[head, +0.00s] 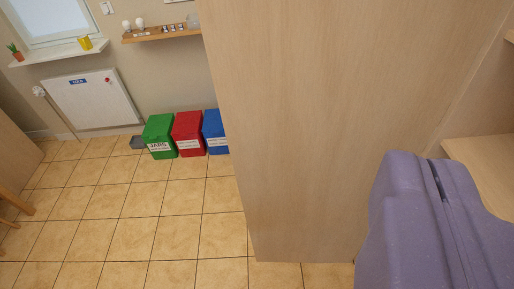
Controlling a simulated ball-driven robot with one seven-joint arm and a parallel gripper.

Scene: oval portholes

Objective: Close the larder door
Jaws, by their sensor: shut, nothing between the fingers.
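The larder door (300,130) is a tall, plain light-wood panel that fills the middle of the view. It stands open, its free edge to the left and its lower edge just above the floor. At the right, past a seam, part of the larder's inside shows with a wooden shelf (478,160). My gripper (420,165) is purple, at the lower right in front of the shelf and to the right of the door panel. Its fingers are shut and empty. Whether it touches the door cannot be told. The door's handle is not visible.
Green (159,135), red (187,133) and blue (214,130) bins stand by the back wall, left of the door. A white radiator (93,98) hangs under a window sill (55,54). The tiled floor (120,215) at the left is clear; wooden furniture legs stand at the far left edge.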

